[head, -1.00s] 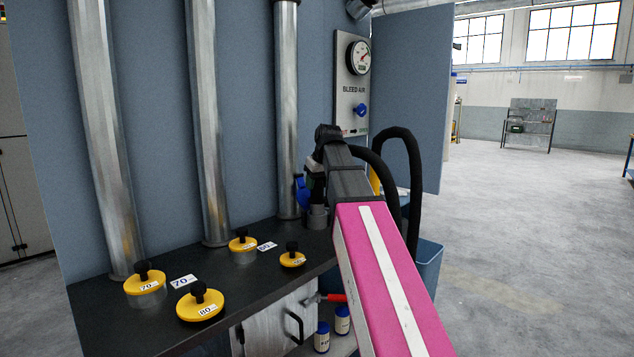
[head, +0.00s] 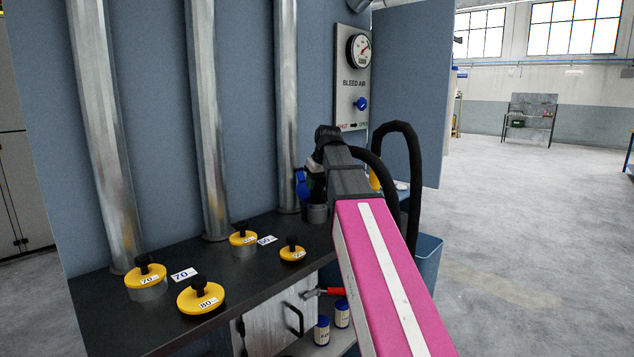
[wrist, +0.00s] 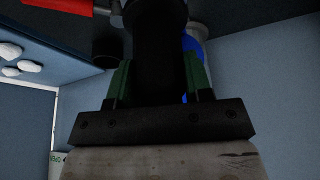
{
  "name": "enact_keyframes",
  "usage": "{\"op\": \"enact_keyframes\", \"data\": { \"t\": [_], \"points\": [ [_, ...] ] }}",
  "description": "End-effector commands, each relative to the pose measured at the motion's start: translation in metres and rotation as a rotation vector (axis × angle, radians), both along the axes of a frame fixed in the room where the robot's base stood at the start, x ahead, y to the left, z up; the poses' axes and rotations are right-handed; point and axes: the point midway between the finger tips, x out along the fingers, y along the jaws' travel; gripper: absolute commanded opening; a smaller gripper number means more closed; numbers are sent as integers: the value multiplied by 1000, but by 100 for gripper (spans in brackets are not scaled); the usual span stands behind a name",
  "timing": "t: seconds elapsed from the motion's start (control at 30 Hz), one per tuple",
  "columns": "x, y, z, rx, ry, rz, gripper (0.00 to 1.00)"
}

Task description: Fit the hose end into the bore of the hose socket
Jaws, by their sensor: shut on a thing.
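My gripper (head: 316,188) is at the far right end of the dark bench, in front of the third pipe. In the wrist view its green-lined fingers (wrist: 155,80) are shut on the black hose end (wrist: 158,50). The hose (head: 412,185) loops up and down to the right of my arm. A grey round collar, seemingly the hose socket (head: 317,213), stands on the bench directly under my gripper. A blue part (head: 301,186) shows just left of my gripper. The bore and the hose tip are hidden, so I cannot tell whether the tip is inside.
Yellow-topped weights (head: 201,299) and number labels stand on the bench (head: 110,320) to the left. A bleed air panel (head: 345,110) with gauge and blue knob is on the wall behind. A red handle (head: 336,292) and blue-capped jars sit below. A blue bin (head: 428,262) stands right.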

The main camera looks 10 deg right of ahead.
Motion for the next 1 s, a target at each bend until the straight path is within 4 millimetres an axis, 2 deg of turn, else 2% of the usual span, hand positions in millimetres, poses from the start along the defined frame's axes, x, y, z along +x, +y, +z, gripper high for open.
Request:
{"op": "enact_keyframes", "data": {
  "t": [0.77,0.8,0.87,1.0],
  "points": [
    [0,0,-17,0,0,0,1],
    [0,0,-16,0,0,0,59],
    [0,0,-16,0,0,0,76],
    [0,0,-16,0,0,0,76]
  ]
}}
